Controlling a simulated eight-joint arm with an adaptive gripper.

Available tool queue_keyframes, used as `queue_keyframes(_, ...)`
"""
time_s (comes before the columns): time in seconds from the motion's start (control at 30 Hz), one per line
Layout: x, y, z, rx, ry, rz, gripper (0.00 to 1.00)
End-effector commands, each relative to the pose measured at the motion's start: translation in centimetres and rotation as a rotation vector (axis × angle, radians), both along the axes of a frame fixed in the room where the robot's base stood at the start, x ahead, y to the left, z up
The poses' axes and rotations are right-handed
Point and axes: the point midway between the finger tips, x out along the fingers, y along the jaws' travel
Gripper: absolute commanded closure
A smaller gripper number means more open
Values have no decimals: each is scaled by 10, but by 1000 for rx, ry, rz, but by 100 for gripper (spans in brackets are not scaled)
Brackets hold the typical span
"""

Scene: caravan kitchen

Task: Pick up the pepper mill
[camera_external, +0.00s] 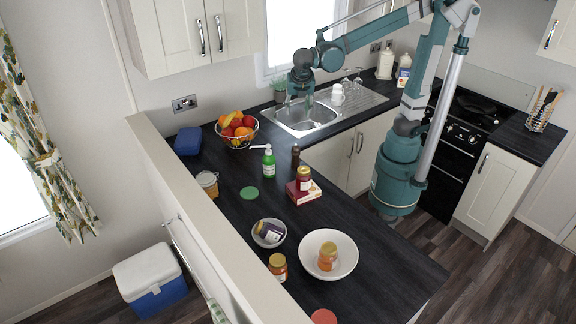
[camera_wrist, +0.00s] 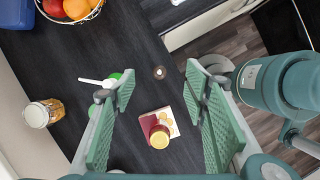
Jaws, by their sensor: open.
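In the wrist view the mill (camera_wrist: 159,72) shows from above as a small round brown top, between the tips of my fingers in the picture. My gripper (camera_external: 298,103) is open and empty, high above the worktop near the sink. Its two green padded fingers also show spread apart in the wrist view (camera_wrist: 161,74).
A green pump bottle (camera_external: 268,162) stands left of the mill. A jar sits on a red box (camera_external: 303,190) in front of it. A fruit basket (camera_external: 237,131), sink (camera_external: 303,118), small bowl (camera_external: 268,233) and large white bowl (camera_external: 346,258) are around.

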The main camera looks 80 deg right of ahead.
Motion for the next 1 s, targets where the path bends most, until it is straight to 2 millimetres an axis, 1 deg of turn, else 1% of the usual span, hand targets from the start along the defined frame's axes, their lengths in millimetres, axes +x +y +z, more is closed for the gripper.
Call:
queue_keyframes(0.03,1,0,-10,0,0,0,55)
queue_keyframes(0.23,0,0,-55,0,-2,-1,55)
queue_keyframes(0.5,1,0,-134,1,-1,-1,55)
queue_keyframes(0.7,1,0,-187,1,-1,-1,55)
queue_keyframes(0.8,1,0,-209,1,-1,-1,55)
queue_keyframes(0.9,1,0,-226,1,-1,-1,55)
queue_keyframes(1.0,1,0,-238,1,-1,-1,55)
